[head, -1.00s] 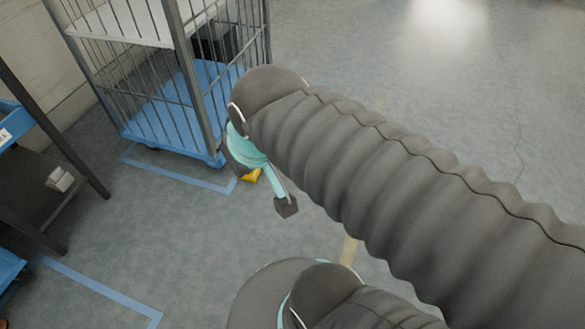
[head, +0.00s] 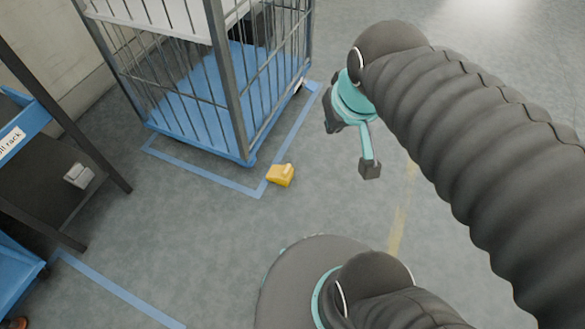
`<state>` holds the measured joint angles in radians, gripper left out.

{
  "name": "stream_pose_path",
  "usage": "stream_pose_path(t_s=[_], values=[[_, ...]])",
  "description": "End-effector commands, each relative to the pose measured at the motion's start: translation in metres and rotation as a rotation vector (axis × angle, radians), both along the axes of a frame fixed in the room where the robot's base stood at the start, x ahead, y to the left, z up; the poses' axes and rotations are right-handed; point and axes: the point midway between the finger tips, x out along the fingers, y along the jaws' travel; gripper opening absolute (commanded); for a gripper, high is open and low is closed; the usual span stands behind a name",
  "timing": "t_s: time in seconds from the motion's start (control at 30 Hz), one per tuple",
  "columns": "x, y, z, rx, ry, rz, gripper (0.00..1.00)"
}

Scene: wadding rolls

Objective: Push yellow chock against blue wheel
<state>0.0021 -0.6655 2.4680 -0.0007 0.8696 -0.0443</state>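The yellow chock (head: 280,175) sits on the floor by the corner of the blue tape, a little in front of the near corner of the cage trolley (head: 185,100). A gap of floor shows between the chock and that corner. The trolley's blue near corner (head: 249,161) hides most of any wheel under it, so I cannot make out a blue wheel clearly. My gripper (head: 350,145) is to the right of the chock, apart from it and empty. Its teal fingers with dark tips are spread.
Blue tape (head: 205,178) outlines the trolley's floor area. A dark rack with blue parts (head: 45,135) stands at the left. A caster (head: 299,86) shows at the trolley's right rear. Open floor (head: 480,70) lies to the right.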

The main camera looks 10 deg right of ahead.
Motion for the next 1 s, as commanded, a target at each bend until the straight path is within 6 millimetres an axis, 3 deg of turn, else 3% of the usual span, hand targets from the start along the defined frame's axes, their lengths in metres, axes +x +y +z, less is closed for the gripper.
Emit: stream_pose_path(t_s=[0.27,0.47,0.77,1.0], values=[[0.077,-0.002,-0.028,-0.062,0.084,0.129,0.0],[0.133,-0.005,-0.065,-0.101,0.141,0.231,0.0],[0.207,-0.012,-0.147,-0.148,0.223,0.385,0.0],[0.251,-0.017,-0.235,-0.177,0.287,0.514,0.0]])
